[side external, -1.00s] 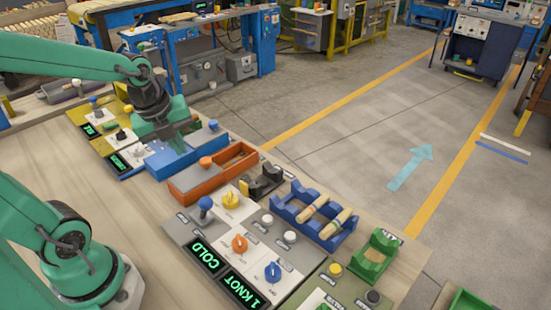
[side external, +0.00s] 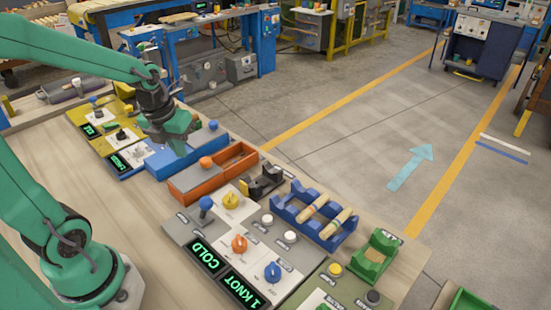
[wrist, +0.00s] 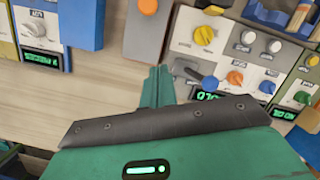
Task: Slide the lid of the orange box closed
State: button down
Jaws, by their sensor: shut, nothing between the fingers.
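The orange box (side external: 237,163) sits on the bench in the side view, its right part open and empty. Its grey lid (side external: 188,178), with an orange knob (side external: 205,162), covers the left part. In the wrist view the grey lid (wrist: 146,37) and orange knob (wrist: 148,6) are at the top, cut by the frame edge. My gripper (side external: 181,153) is shut and empty, above the blue box just left of the orange box. In the wrist view its fingertips (wrist: 158,72) show below the lid, apart from it in the picture.
The blue box (side external: 160,160) is left of the orange box. A control panel with a blue-knobbed lever (side external: 205,203) and yellow dial (side external: 230,200) is close in front. A black holder (side external: 265,180) and blue rack (side external: 325,228) stand to the right. Bare bench (side external: 110,205) lies in front.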

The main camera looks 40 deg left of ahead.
send_near(203, 174)
jog(key=shift+s+d+f, duration=0.25)
jog(key=shift+s+f, duration=0.2)
jog(key=shift+f, duration=0.3)
jog(key=shift+s+d+f, duration=0.3)
jog(key=shift+s+f, duration=0.1)
jog(key=shift+f, duration=0.4)
jog(key=shift+s+d+f, duration=0.25)
jog(key=shift+s+f, duration=0.2)
jog(key=shift+f, duration=0.3)
jog(key=shift+w+a+f, duration=0.1)
jog(key=shift+w+f, duration=0.05)
jog(key=shift+f, duration=0.15)
jog(key=shift+w+a+r, duration=0.1)
jog(key=shift+w+a, duration=0.3)
jog(key=shift+w, duration=0.45)
jog(key=shift+w+a, duration=0.45)
jog(key=shift+w, duration=0.4)
jog(key=w, duration=1.4)
jog(key=shift+w, duration=0.2)
jog(key=shift+r, duration=0.1)
